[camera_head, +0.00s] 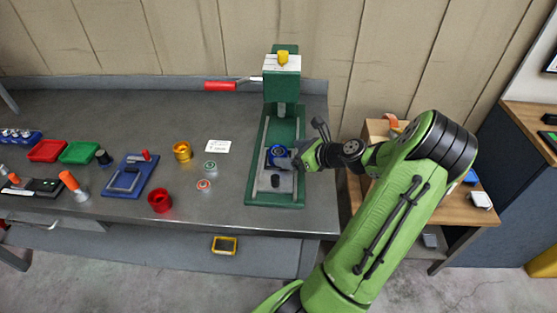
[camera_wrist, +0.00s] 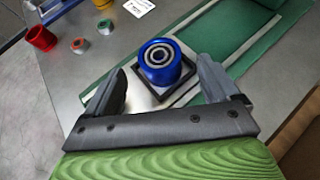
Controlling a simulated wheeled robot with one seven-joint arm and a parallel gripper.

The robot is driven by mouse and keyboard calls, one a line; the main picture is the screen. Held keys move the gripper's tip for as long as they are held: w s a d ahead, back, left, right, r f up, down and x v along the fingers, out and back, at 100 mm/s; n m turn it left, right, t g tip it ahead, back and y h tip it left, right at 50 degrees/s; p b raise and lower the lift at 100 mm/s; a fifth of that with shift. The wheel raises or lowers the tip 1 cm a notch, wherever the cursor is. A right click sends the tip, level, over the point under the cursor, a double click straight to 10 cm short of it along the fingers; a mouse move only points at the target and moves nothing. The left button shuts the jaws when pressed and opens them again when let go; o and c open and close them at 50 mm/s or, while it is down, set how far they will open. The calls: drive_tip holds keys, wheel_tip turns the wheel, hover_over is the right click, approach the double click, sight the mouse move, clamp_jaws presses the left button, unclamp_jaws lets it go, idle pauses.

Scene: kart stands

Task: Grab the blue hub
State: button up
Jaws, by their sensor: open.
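The blue hub (camera_wrist: 160,60) is a short blue cylinder with a metal bearing in its top. It stands upright on a dark square holder on the green press base (camera_wrist: 262,62). In the head view the blue hub (camera_head: 277,153) is on the green press base (camera_head: 290,200), partly hidden by my gripper. My gripper (camera_wrist: 163,85) is open, with one finger to the left and one to the right of the hub in the wrist view. I cannot tell whether either finger touches it. My gripper (camera_head: 285,160) also shows in the head view, reaching in from the right.
A green press column (camera_head: 283,90) with a white head rises behind the hub. A red-handled lever (camera_head: 222,86) sticks out left. Red cup (camera_head: 160,200), yellow cup (camera_head: 182,151), two small bearings (camera_head: 205,184) and a blue fixture (camera_head: 128,178) stand left.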

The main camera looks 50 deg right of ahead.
sight(278, 152)
drive_tip(key=b+x, duration=0.1)
drive_tip(key=x, duration=0.5)
drive_tip(key=shift+a+r, duration=0.1)
drive_tip(key=shift+r, duration=0.1)
drive_tip(key=c, duration=1.3)
